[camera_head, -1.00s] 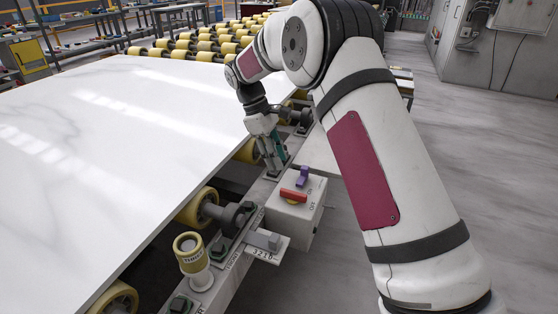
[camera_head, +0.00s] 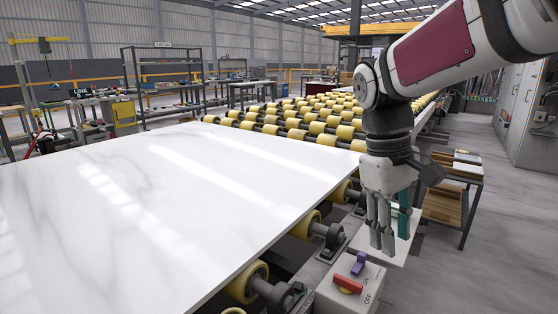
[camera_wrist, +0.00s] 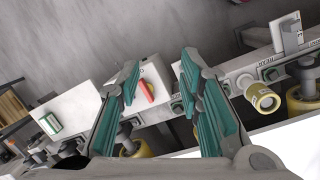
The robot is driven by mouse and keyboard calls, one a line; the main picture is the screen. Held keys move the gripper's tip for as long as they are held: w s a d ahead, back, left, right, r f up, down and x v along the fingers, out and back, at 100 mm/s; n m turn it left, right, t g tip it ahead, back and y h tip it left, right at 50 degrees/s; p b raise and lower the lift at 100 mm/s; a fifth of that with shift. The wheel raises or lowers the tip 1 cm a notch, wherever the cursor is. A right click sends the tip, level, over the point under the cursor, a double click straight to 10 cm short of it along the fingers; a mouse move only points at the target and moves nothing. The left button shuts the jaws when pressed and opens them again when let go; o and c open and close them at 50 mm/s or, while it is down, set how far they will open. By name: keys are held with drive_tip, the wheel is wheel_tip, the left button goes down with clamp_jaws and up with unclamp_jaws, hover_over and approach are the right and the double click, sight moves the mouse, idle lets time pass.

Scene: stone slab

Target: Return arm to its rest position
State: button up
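My gripper (camera_head: 386,236) hangs fingers down at the right of the camera_head view, above the machine's side rail and just right of the white slab (camera_head: 190,190). In the camera_wrist view my gripper (camera_wrist: 158,100) has its two green-padded fingers well apart, with nothing held between them. A white switch box (camera_head: 357,285) with a red switch handle (camera_head: 347,284) and a purple part (camera_head: 359,262) on top lies below the fingers. The box also shows beyond the fingers in the camera_wrist view (camera_wrist: 153,75).
Yellow rollers (camera_head: 246,283) run along the slab's edge and behind it. A shelved cart (camera_head: 455,190) stands right of my gripper. Grey floor (camera_head: 490,250) at the right is clear.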

drive_tip(key=s+f+m+t+y, duration=0.1)
drive_tip(key=s+f+m, duration=0.15)
drive_tip(key=s, duration=0.95)
drive_tip(key=s+f+m+t+y, duration=0.1)
drive_tip(key=s+m, duration=0.2)
drive_tip(key=s, duration=0.9)
wheel_tip(320, 180, up, 15)
drive_tip(key=t+p, duration=0.3)
drive_tip(key=p, duration=1.1)
drive_tip(key=shift+d+r, duration=0.2)
drive_tip(key=shift+w, duration=0.1)
